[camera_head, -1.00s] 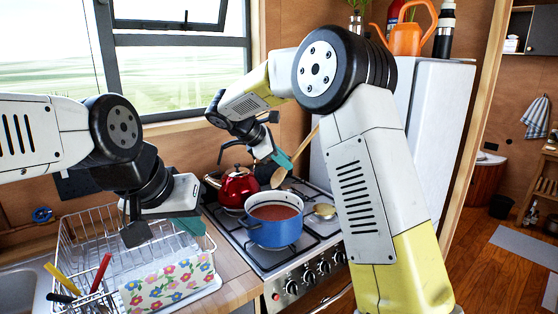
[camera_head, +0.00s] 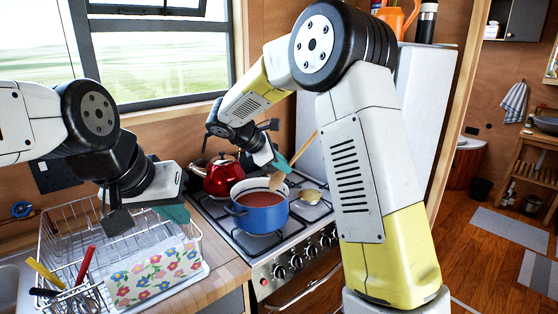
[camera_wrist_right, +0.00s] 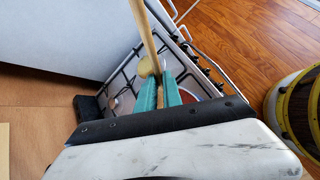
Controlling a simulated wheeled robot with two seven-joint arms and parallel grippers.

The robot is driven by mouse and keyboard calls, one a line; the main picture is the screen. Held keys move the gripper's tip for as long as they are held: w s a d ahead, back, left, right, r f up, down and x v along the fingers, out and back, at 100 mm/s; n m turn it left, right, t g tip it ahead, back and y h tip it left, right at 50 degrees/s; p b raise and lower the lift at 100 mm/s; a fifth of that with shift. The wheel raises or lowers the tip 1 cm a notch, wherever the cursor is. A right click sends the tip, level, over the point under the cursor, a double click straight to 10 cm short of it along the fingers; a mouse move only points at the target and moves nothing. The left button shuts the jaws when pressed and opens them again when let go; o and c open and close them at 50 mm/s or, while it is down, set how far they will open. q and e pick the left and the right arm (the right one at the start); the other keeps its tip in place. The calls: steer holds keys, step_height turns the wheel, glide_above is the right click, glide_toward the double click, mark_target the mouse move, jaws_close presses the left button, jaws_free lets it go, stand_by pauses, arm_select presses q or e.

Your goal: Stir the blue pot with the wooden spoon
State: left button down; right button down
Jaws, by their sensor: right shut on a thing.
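The blue pot (camera_head: 262,217) stands on the stove and holds red soup. The wooden spoon (camera_head: 304,145) is tilted, its handle pointing up and right. In the head view its bowl end shows at the pot's back right rim; I cannot tell whether it touches the soup. My right gripper (camera_head: 281,162) is shut on the spoon, above and behind the pot. The right wrist view shows the spoon handle (camera_wrist_right: 146,32) between the teal fingers (camera_wrist_right: 159,94), with the soup partly hidden behind them. My left gripper (camera_head: 174,212) hangs over the dish rack, its opening unclear.
A red kettle (camera_head: 223,175) stands behind and left of the pot. A small golden lid-like item (camera_head: 310,196) lies on the stove (camera_head: 258,251) to the right. The dish rack (camera_head: 62,225) holds utensils and a flowered cloth (camera_head: 152,277). A white fridge (camera_head: 420,110) stands at right.

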steer(key=w+a+f, duration=0.2)
steer(key=a+f, duration=0.3)
steer(key=f, duration=0.4)
steer(key=shift+w+a, duration=0.25)
steer(key=shift+a, duration=0.05)
stand_by(0.4)
stand_by(0.3)
steer(key=shift+f, duration=0.25)
steer(key=shift+f, duration=0.85)
steer(key=shift+r, duration=0.2)
steer(key=shift+d, duration=0.1)
